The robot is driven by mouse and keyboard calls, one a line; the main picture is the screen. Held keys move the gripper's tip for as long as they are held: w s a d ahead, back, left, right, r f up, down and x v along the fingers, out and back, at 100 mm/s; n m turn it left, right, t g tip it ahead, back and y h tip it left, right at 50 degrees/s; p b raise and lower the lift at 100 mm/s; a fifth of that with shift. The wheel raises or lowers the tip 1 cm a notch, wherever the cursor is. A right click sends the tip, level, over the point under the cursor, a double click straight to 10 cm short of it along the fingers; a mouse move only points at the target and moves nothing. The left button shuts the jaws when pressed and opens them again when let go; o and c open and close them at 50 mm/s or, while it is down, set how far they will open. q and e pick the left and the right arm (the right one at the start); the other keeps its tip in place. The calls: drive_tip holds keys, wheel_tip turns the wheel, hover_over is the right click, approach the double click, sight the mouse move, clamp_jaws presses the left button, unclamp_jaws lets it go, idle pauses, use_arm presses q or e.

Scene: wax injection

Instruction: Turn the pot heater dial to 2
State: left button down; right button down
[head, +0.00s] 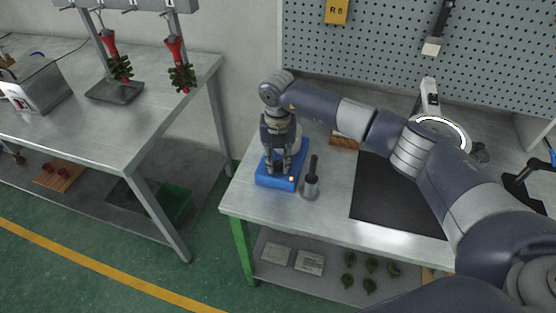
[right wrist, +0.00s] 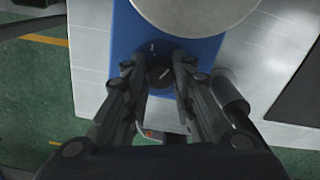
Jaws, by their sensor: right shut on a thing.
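The pot heater (head: 278,181) is a blue box on the left end of the metal workbench, under my right gripper (head: 280,168). In the right wrist view the blue heater (right wrist: 128,36) shows from above, with a pale round pot (right wrist: 195,10) on it. The dark round dial (right wrist: 160,76) with a light pointer line sits between the two fingertips of my right gripper (right wrist: 160,82). The gripper is shut on the dial. A small white mark shows on the blue face beyond the dial; the other numbers are hidden or too small to read. My left gripper is not in view.
A metal cup with a dark handle (head: 311,182) stands just right of the heater. A black mat (head: 400,200) lies farther right on the bench, near a ring lamp (head: 440,125). A pegboard (head: 380,55) stands behind. Another table (head: 140,130) is at the left across a gap.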

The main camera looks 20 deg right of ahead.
sight(278, 163)
idle(0.5)
drive_tip(key=c, duration=1.3)
unclamp_jaws()
drive_tip(key=shift+r, duration=0.1)
wheel_tip(278, 163, up, 12)
drive_tip(key=shift+f, duration=0.1)
